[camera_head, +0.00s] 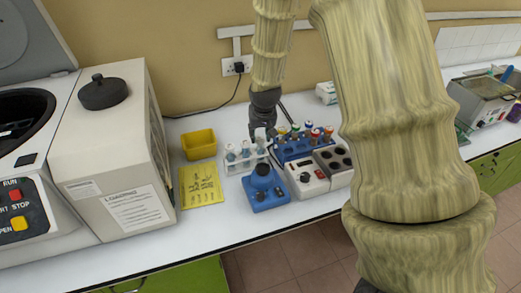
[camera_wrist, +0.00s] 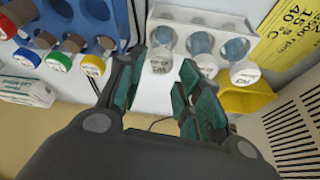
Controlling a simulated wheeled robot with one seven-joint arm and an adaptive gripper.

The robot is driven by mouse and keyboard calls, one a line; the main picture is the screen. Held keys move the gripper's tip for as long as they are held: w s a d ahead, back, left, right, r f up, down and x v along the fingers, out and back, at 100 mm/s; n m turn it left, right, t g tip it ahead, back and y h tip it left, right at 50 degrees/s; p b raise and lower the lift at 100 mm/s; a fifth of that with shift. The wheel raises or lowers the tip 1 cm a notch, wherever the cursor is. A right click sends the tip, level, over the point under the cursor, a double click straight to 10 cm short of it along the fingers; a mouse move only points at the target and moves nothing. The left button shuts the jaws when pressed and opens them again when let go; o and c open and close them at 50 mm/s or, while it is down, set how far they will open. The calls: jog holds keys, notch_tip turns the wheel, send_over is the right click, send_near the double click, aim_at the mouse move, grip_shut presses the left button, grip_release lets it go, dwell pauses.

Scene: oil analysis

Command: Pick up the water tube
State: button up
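A white rack (camera_head: 236,168) on the bench holds three tubes with pale caps; it also shows at the top of the wrist view (camera_wrist: 190,16). In the wrist view these are the left tube (camera_wrist: 161,52), the middle tube (camera_wrist: 203,56) and the right tube (camera_wrist: 240,62). Their cap lettering is too small to read surely, so I cannot tell which holds water. My gripper (camera_wrist: 160,72) is open and empty, its fingers on either side of the left tube's cap. I cannot tell whether they touch it. In the head view, my gripper (camera_head: 262,132) is beside the rack's right end.
A blue rack (camera_head: 290,152) with several colour-capped tubes stands close on the right. A blue mixer (camera_head: 265,190) is in front, with a white block heater (camera_head: 308,180) beside it. A yellow box (camera_head: 199,144) and yellow card (camera_head: 201,185) lie left, near the large centrifuge (camera_head: 25,180).

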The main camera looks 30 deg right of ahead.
aim_at(261, 140)
jog(key=shift+w+d+f+p, duration=0.1)
jog(key=shift+f+p, duration=0.35)
jog(key=shift+f, duration=0.3)
jog(key=shift+w+d+f+p, duration=0.1)
jog(key=shift+f+p, duration=0.3)
jog(key=shift+f, duration=0.3)
jog(key=shift+x, duration=0.95)
jog(key=shift+c, duration=0.3)
jog(key=c, duration=0.5)
